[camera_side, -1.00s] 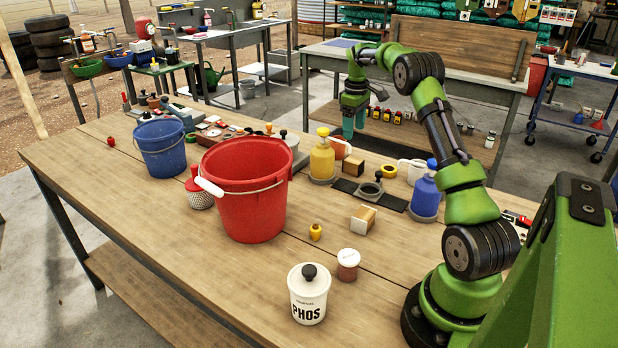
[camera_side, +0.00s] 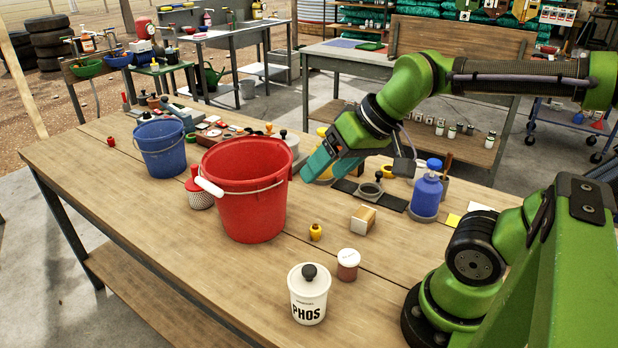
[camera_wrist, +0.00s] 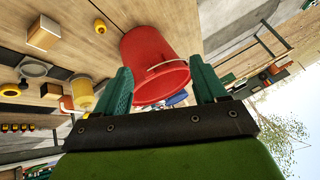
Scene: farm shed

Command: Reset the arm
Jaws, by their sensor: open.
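My gripper (camera_side: 322,165) is above the table in the side view, to the right of the red bucket (camera_side: 243,200), with its teal fingers pointing down and left. In the wrist view my gripper (camera_wrist: 161,88) is open, and nothing is held between its two fingers. The red bucket (camera_wrist: 155,52) shows beyond and between the fingers there. In the side view my gripper hides most of the yellow bottle behind it.
A blue bucket (camera_side: 160,150), a PHOS jar (camera_side: 309,298), a small brown-filled jar (camera_side: 347,265), a wooden block (camera_side: 363,219), a yellow knob (camera_side: 315,232) and a blue bottle (camera_side: 426,194) stand on the wooden table (camera_side: 150,245). The table's front left is clear.

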